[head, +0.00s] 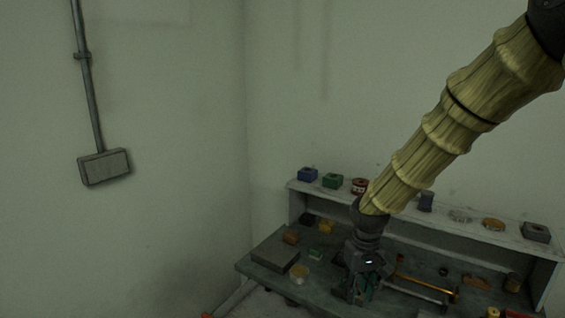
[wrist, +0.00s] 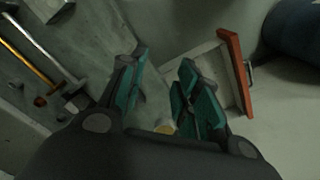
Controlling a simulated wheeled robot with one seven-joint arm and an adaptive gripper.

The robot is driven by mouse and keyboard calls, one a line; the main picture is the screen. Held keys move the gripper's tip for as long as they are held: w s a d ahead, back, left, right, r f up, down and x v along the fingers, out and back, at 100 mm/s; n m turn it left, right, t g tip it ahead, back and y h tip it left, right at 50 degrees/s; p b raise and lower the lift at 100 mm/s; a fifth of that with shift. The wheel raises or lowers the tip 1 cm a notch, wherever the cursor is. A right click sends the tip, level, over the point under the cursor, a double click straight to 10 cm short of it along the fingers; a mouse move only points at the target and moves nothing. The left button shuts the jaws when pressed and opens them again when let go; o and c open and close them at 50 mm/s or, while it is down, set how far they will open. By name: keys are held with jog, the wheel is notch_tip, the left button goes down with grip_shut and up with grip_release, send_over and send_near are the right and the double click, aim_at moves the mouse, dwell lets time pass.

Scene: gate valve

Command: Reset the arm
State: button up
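My arm, in a ribbed yellowish sleeve, reaches from the upper right down to the workbench in the head view. My gripper (head: 360,288) hangs pointing down over the workbench (head: 322,279), in front of its raised back shelf. In the wrist view the teal-padded fingers of my gripper (wrist: 165,82) stand apart with nothing held between them. A small yellowish round thing (wrist: 164,129) shows low between the fingers, beyond them. I cannot tell how far the fingertips are above the bench surface.
An orange rod (head: 420,282) lies right of my gripper; a flat dark box (head: 275,254) and a round tin (head: 299,273) lie left. Shelf items include a green box (head: 331,180). A red-fronted drawer (wrist: 236,72) juts out in the wrist view. A wall box (head: 104,166) hangs left.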

jog(key=s+a+f+y+b, duration=0.1)
jog(key=s+f, duration=0.4)
jog(key=f, duration=0.6)
jog(key=s+f, duration=0.5)
jog(key=f, duration=0.7)
jog(key=s+d+f, duration=0.1)
jog(key=s+f, duration=0.4)
jog(key=s, duration=0.3)
jog(key=s+d+f+m+b, duration=0.1)
jog(key=s+d+f, duration=0.1)
jog(key=s+f, duration=0.4)
jog(key=s+d+f+m+h+b, duration=0.1)
jog(key=s+f, duration=0.4)
jog(key=s, duration=0.6)
jog(key=shift+d+f, duration=0.25)
jog(key=shift+f, duration=0.05)
jog(key=shift+s, duration=0.1)
jog(key=shift+c, duration=0.2)
